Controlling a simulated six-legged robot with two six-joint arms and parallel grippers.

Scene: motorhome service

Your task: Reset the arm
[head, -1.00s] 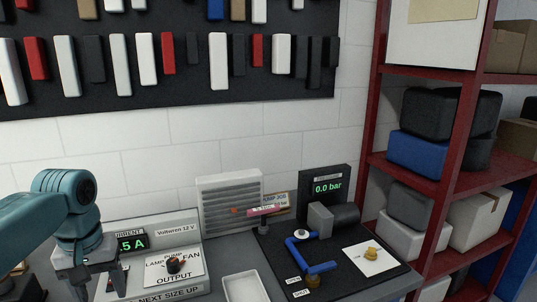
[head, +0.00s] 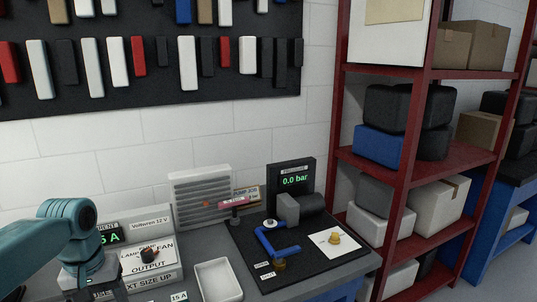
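My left arm comes in at the lower left, and its grey gripper (head: 90,288) hangs fingers down in front of the 12 V power supply box (head: 150,255). Its fingers look apart with nothing seen between them, though the bottom edge of the picture cuts off the tips. The arm and gripper hide the left part of the box and its current display. My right arm and gripper are not in view.
A white tray (head: 218,282) stands right of the box. A black board (head: 327,259) carries blue pipe (head: 268,243), a brass fitting (head: 335,238) on a white card and a gauge reading 0.0 bar (head: 293,182). A red shelf rack (head: 400,170) stands at right.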

